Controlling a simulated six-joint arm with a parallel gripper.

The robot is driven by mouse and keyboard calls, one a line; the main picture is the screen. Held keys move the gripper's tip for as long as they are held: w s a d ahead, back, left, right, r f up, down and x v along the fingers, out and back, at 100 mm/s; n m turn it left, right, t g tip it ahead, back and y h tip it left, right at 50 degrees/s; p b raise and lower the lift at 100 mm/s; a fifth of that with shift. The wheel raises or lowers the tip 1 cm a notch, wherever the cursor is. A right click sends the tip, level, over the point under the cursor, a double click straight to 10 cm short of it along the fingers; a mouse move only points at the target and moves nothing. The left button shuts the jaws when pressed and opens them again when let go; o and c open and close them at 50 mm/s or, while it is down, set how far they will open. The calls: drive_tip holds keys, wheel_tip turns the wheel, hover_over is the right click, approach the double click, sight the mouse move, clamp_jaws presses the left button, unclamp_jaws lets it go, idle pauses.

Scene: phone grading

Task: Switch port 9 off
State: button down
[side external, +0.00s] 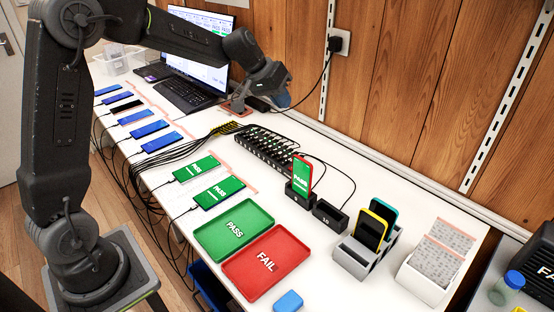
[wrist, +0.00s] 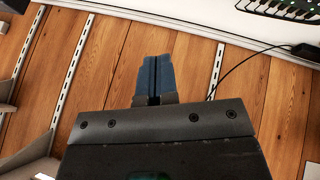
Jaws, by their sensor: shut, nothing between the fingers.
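The black port hub (side external: 268,148) is a long strip with a row of switches and small green lights. It lies on the white table behind the phones, with cables running into its left end. Its edge also shows at the top right of the wrist view (wrist: 290,9). I cannot read which port is number 9 or how its switch is set. My gripper (side external: 283,102) is above the back of the table, behind the hub and apart from it. Its blue fingers (wrist: 155,72) are together and empty in the wrist view, pointing toward the wooden wall.
A red-cased phone (side external: 302,174) showing PASS stands upright in a black dock, beside an empty dock (side external: 329,216). Phones with cables lie along the front. A laptop (side external: 188,95) stands left of the gripper. Green (side external: 206,243) and red trays (side external: 242,283) lie in front.

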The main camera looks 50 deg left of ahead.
drive_tip(key=w+a+f+n, duration=0.1)
drive_tip(key=w+a+f, duration=0.5)
drive_tip(key=w+f, duration=0.15)
drive_tip(key=n+t, duration=0.1)
drive_tip(key=n, duration=0.1)
hover_over(277, 157)
drive_tip(key=w, duration=0.1)
wheel_tip(277, 157, down, 10)
drive_tip(key=shift+s+f, duration=0.2)
drive_tip(key=shift+f, duration=1.25)
drive_tip(key=shift+s+f, duration=0.15)
drive_tip(key=shift+f, duration=1.3)
drive_tip(key=shift+s+f, duration=0.2)
drive_tip(key=shift+f, duration=1.25)
drive_tip(key=shift+f, duration=0.1)
drive_tip(key=shift+f, duration=0.3)
drive_tip(key=shift+s+f, duration=0.1)
drive_tip(key=shift+f, duration=0.2)
drive_tip(key=shift+r, duration=0.15)
